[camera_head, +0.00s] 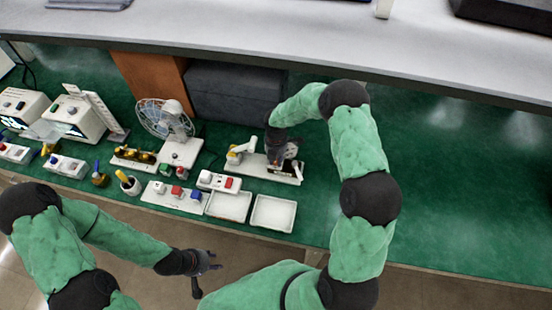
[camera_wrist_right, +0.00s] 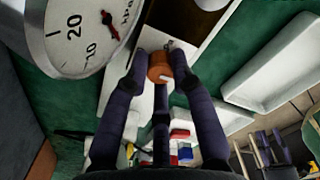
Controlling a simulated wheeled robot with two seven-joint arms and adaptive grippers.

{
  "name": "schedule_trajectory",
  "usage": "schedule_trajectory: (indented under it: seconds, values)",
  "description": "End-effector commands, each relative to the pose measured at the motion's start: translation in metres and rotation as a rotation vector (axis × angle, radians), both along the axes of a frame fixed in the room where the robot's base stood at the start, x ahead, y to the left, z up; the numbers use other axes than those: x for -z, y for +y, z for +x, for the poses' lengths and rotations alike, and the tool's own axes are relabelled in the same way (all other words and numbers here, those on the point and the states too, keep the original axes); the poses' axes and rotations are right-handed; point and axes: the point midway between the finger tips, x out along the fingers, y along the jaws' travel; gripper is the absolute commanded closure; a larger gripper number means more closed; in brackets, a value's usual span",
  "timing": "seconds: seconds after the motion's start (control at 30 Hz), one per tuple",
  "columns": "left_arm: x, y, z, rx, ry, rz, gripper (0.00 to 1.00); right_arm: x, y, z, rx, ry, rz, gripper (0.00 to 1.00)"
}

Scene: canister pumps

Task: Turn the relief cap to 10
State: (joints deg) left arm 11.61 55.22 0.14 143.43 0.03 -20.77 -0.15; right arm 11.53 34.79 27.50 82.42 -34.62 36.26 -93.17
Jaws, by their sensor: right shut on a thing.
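The orange relief cap (camera_wrist_right: 159,67), with a pale mark on its side, sits between the fingertips of my right gripper (camera_wrist_right: 160,70) in the right wrist view. The fingers are closed around it. In the head view my right gripper (camera_head: 276,142) is over the canister pump's white base (camera_head: 284,176), and the cap is hard to make out there. A round gauge (camera_wrist_right: 84,30) with a red needle is close by at the upper left of the wrist view. Its dial is cut off, and I cannot tell the exact reading. My left gripper (camera_head: 206,271) is open and empty, in front of the bench.
Two white trays (camera_head: 273,227) lie at the bench's front edge. Left of the pump are a button panel (camera_head: 174,208), a fan (camera_head: 165,119) and several small devices. A grey shelf (camera_head: 300,40) overhangs the back. The green bench right of my right arm is clear.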

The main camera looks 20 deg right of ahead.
Motion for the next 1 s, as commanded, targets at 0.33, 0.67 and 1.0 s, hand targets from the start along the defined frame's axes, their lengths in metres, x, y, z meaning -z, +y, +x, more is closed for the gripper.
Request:
schedule_trajectory:
  seconds: [0.33,0.67,1.0]
  values:
    - [-0.0001,0.0,0.0,0.0,0.0,0.0,0.6,-0.0004,0.0001,0.0008,-0.001,-0.002,0.0,1.0]
    - [0.0,0.0,0.0,0.0,0.0,0.0,0.6,-0.0002,-0.0001,0.0004,-0.001,-0.001,0.0,0.52]
    - [0.0081,0.0,0.0,0.0,0.0,0.0,0.6,0.0017,-0.0002,0.0002,0.116,0.0,-0.001,0.52]
